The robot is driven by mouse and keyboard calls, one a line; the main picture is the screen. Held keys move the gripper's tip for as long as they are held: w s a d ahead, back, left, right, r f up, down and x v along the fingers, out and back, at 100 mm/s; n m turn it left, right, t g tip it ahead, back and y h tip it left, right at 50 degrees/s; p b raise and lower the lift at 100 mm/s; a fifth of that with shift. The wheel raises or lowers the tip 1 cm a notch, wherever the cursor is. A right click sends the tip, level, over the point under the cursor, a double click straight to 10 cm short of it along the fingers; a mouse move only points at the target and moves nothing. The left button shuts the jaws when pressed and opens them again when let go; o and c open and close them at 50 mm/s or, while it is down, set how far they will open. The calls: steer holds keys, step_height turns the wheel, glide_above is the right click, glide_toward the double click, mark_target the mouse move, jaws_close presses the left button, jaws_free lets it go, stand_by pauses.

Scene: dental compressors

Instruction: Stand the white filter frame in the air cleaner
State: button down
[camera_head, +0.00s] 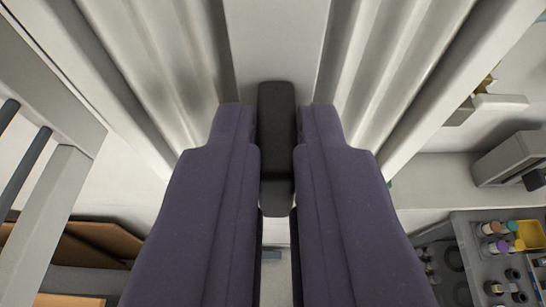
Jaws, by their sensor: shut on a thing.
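My gripper (276,125) reaches forward with two dark purple fingers. They are shut on a dark grey upright handle (277,100) at the middle of the picture. The handle sits against the flat central bar of the white filter frame (277,40). The frame fills the upper middle of the view, with pale ribbed panels on both sides of the bar and straight white side rails. Its top runs out of the picture, and my fingers hide part of its lower middle. I cannot pick out the air cleaner for certain.
A light grey slatted structure (62,190) stands close at the left. Brown cardboard (75,250) lies at the lower left. At the right are a pale ledge (435,185), a grey box (510,158) and a grey tray (462,232) with several small bottles.

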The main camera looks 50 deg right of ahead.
steer(key=w+d, duration=0.7)
steer(key=d, duration=0.1)
steer(key=shift+w+d+f+p, duration=0.15)
steer(key=shift+w+f+p, duration=0.05)
steer(key=shift+f+p, duration=0.2)
steer(key=shift+s+f+b, duration=0.1)
steer(key=shift+f+b, duration=0.4)
steer(key=shift+b, duration=0.4)
stand_by(0.3)
stand_by(0.4)
steer(key=c, duration=0.6)
jaws_free()
steer(key=shift+s+a+b, duration=0.95)
steer(key=shift+s+a, duration=0.35)
steer(key=shift+a, duration=0.25)
steer(key=shift+s+a+b, duration=1)
steer(key=shift+s+a, duration=0.3)
steer(key=shift+a, duration=0.25)
steer(key=shift+s+a+b, duration=0.95)
steer(key=shift+s+a, duration=0.35)
steer(key=shift+a, duration=0.25)
